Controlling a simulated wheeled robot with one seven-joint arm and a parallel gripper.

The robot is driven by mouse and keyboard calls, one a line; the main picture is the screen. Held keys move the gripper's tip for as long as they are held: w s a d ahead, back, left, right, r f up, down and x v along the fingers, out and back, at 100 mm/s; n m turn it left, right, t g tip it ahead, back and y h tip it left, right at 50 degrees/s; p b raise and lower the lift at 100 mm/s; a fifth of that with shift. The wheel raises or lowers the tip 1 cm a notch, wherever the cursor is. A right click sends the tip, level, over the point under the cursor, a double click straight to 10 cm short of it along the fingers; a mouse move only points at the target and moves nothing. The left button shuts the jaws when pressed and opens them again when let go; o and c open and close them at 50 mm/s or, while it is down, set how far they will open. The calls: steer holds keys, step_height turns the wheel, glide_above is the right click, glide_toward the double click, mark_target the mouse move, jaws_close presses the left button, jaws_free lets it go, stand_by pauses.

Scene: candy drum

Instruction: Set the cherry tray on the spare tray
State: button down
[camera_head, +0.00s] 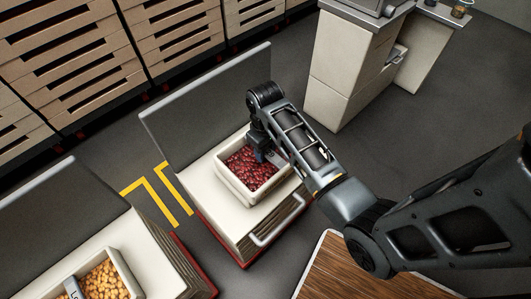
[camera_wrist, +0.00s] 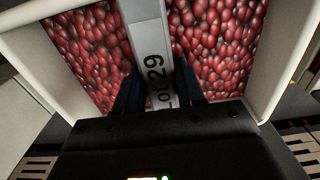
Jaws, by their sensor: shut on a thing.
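The cherry tray (camera_head: 228,182) is a cream bin full of dark red candies, standing upright at the top of the middle cream cabinet. My gripper (camera_head: 262,147) is over it. In the wrist view my gripper (camera_wrist: 158,95) is shut on the grey bar (camera_wrist: 148,40) that crosses the cherry tray, marked "Lot 29". The red candies fill both sides of the bar. I cannot tell whether the tray rests on the cabinet or hangs just above it. I cannot make out a spare tray in either view.
A second cream bin of orange candies (camera_head: 103,280) stands on a cabinet at the lower left. A wooden-topped surface (camera_head: 350,270) is at the bottom. Stacked slatted crates (camera_head: 90,45) line the back. A cream counter (camera_head: 345,70) stands at the upper right. Grey floor lies between.

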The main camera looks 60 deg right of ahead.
steer(key=shift+f, duration=1.05)
steer(key=shift+f, duration=0.15)
steer(key=c, duration=0.7)
jaws_free()
